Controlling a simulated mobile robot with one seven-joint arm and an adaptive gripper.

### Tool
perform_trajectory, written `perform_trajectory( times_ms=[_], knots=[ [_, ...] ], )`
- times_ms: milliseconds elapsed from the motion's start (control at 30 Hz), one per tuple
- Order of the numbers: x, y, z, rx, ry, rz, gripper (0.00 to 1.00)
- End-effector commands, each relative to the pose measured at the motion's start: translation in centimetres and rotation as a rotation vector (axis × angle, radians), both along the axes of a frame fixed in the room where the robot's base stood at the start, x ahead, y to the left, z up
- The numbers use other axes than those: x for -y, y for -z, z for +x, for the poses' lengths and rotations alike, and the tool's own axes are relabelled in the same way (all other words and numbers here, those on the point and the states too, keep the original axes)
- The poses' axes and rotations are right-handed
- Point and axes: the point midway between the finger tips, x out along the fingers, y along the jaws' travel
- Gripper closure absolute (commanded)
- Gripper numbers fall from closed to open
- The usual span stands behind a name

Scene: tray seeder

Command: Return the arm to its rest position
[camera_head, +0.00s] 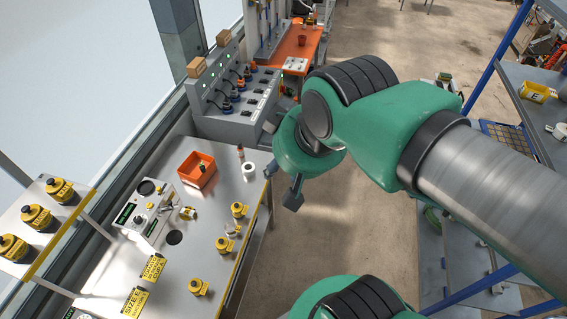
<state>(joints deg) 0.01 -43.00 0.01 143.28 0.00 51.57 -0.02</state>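My green and grey arm reaches in from the right side of the view and bends down near the middle. My gripper (281,185) hangs at the arm's end, just past the right edge of the steel table (197,235), above the floor. Its two dark fingers are spread apart, with nothing seen between them. Part of the wrist is hidden behind the green arm link.
On the table stand an orange bin (197,170), a white control box (147,208) and several yellow-collared parts (198,287). A grey machine (232,105) and an orange bench (300,45) stand behind. Blue-framed shelves (497,52) are at right. Open floor (370,220) lies between.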

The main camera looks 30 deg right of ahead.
Motion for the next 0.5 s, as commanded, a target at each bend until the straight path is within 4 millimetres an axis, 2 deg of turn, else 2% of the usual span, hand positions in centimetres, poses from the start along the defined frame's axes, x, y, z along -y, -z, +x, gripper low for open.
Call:
perform_trajectory(
  times_ms=[267,500],
  knots=[
    [0.0,1.2,0.0,0.000,0.000,0.000,0.62],
    [0.0,4.8,0.0,0.000,0.000,0.000,0.62]
  ],
)
